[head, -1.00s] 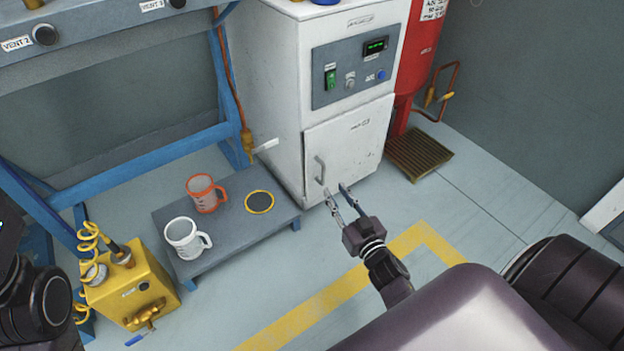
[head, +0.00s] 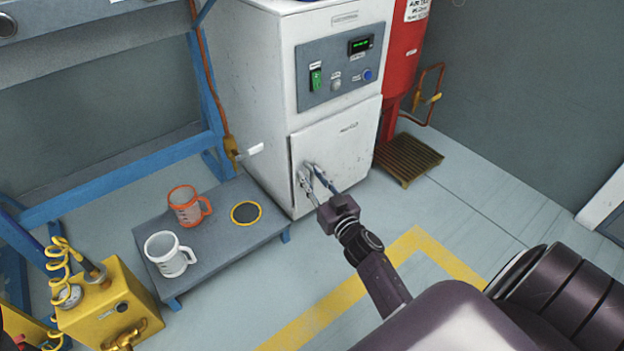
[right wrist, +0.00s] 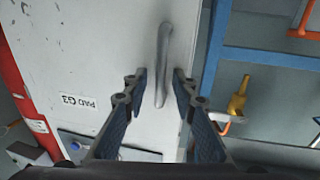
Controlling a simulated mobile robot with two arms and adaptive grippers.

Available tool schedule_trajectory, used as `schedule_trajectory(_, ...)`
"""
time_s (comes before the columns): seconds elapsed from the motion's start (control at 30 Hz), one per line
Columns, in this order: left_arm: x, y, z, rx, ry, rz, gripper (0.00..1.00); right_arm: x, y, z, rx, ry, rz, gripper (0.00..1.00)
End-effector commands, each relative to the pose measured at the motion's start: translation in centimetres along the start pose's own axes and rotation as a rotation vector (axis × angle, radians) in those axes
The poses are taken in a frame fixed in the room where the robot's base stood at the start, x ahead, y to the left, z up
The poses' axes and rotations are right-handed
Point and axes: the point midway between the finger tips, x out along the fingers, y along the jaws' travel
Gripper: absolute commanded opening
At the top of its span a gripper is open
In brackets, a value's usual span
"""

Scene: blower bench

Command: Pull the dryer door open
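The dryer (head: 262,110) is a white cabinet with a grey control panel; its lower door (head: 345,145) looks shut. My right gripper (head: 308,174) reaches up to the left side of the door, where its fingers largely hide the handle in the head view. In the right wrist view the handle (right wrist: 165,50) is a pale upright bar, and my right gripper (right wrist: 160,85) has its two fingers apart, one on each side of the bar's lower end. A gap shows on both sides, so it is not gripped. My left gripper is not in view.
A low grey bench (head: 220,240) with a white mug (head: 165,255) and an orange mug (head: 185,205) stands left of the door. A red tank (head: 400,60) and a floor grate (head: 408,160) are to the right. Floor before the door is clear.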

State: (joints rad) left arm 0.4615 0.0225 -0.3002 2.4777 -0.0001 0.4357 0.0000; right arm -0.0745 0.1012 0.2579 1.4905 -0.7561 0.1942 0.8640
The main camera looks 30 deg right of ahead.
Motion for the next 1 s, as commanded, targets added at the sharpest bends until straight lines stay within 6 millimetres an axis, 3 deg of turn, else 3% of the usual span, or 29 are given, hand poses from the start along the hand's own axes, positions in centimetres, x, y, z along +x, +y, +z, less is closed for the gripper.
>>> schedule_trajectory(0.13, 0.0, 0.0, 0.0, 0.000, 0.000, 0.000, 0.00, 0.0, 0.0, 0.0, 0.000, 0.000, 0.000, 0.24)
schedule_trajectory(0.37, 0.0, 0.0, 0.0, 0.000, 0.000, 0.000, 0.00, 0.0, 0.0, 0.0, 0.000, 0.000, 0.000, 0.00)
schedule_trajectory(0.8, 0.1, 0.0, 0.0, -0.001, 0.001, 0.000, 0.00, -0.1, 0.0, 0.0, 0.000, 0.000, -0.004, 0.00)
schedule_trajectory(1.0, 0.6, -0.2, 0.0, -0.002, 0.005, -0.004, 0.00, -1.4, 0.6, -0.1, -0.004, -0.003, -0.045, 0.00)
